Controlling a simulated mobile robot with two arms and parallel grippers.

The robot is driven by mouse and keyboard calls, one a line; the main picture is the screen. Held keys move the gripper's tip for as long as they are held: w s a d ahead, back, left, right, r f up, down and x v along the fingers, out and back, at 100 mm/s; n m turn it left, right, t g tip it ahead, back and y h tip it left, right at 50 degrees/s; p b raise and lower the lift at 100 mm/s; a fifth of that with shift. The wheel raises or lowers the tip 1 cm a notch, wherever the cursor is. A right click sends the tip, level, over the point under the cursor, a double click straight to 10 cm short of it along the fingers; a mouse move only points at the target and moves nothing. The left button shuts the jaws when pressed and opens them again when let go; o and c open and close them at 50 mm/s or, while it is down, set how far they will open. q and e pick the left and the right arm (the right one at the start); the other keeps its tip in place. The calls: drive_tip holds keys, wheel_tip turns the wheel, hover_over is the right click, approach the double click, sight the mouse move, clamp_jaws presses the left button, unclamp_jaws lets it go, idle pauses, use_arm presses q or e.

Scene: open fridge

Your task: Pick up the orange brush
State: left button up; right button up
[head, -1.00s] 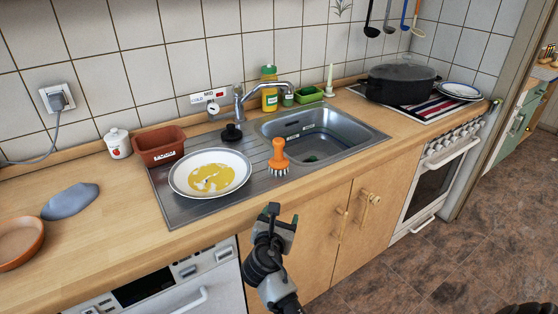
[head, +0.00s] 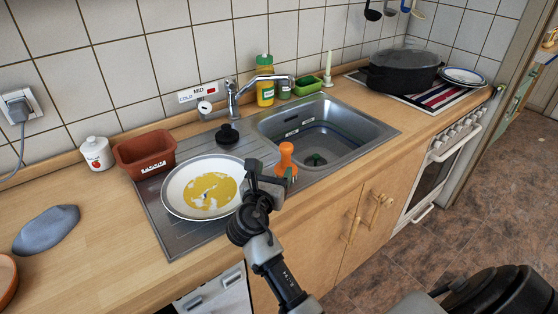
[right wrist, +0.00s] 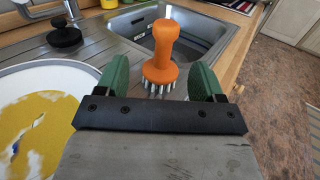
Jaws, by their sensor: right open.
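The orange brush (head: 286,157) stands upright, bristles down, on the steel drainboard (head: 182,238) between the plate and the sink bowl. It also shows in the right wrist view (right wrist: 164,48), with its pale bristles at the bottom. My right gripper (head: 268,180) is at the front edge of the drainboard, beside the brush. In the right wrist view my right gripper (right wrist: 158,82) is open, its green fingers to the left and right of the brush, which appears just ahead between them. I cannot tell if they touch it. My left gripper is not in view.
A white plate (head: 176,189) with yellow residue lies close left of my right gripper. A black stopper (head: 227,134) sits behind it. The sink bowl (head: 345,148) is to the right, the faucet (head: 233,100) behind. A brown tub (head: 145,152) stands at left.

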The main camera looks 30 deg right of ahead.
sight(284, 154)
drive_tip(key=d, duration=0.1)
drive_tip(key=w+d, duration=0.1)
drive_tip(key=d, duration=0.1)
drive_tip(key=shift+w+d+r, duration=0.1)
drive_tip(key=shift+w+r, duration=0.15)
drive_tip(key=shift+w, duration=0.1)
drive_tip(key=shift+w+d+f, duration=0.1)
drive_tip(key=shift+w+d, duration=0.1)
drive_tip(key=p+x, duration=0.1)
drive_tip(key=x, duration=0.4)
drive_tip(key=shift+w+d+f, duration=0.1)
drive_tip(key=shift+w+d, duration=0.05)
drive_tip(key=c, duration=1)
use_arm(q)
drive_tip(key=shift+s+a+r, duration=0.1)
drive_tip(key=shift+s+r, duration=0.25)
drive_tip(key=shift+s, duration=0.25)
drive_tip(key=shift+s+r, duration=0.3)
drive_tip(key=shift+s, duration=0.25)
